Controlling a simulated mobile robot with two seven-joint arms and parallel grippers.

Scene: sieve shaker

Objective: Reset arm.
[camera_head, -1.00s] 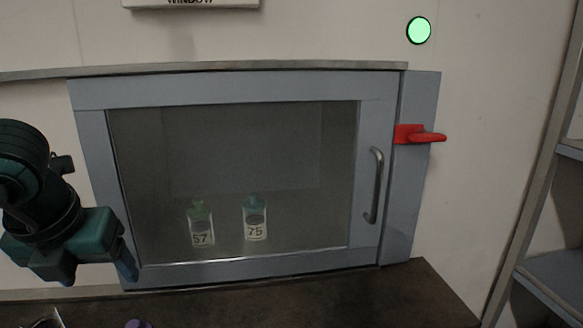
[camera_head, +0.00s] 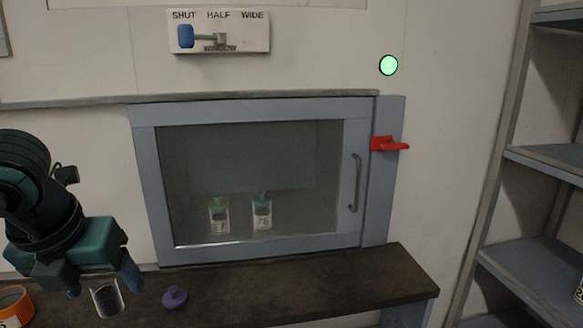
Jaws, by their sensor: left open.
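My left gripper (camera_head: 103,283) is at the lower left of the head view, pointing down with its fingers apart. A small clear glass container (camera_head: 107,299) shows just below and between its fingers; I cannot tell whether they touch. My right gripper is not in the view.
A grey-framed cabinet window (camera_head: 250,112) is closed, with two labelled bottles (camera_head: 218,215) (camera_head: 262,212) behind it. A red latch (camera_head: 388,144) is on its right. A lever panel (camera_head: 219,33) reads SHUT, HALF, WIDE. A purple stopper (camera_head: 175,297) and orange container (camera_head: 14,305) are on the dark counter (camera_head: 330,278). Shelves (camera_head: 545,160) stand right.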

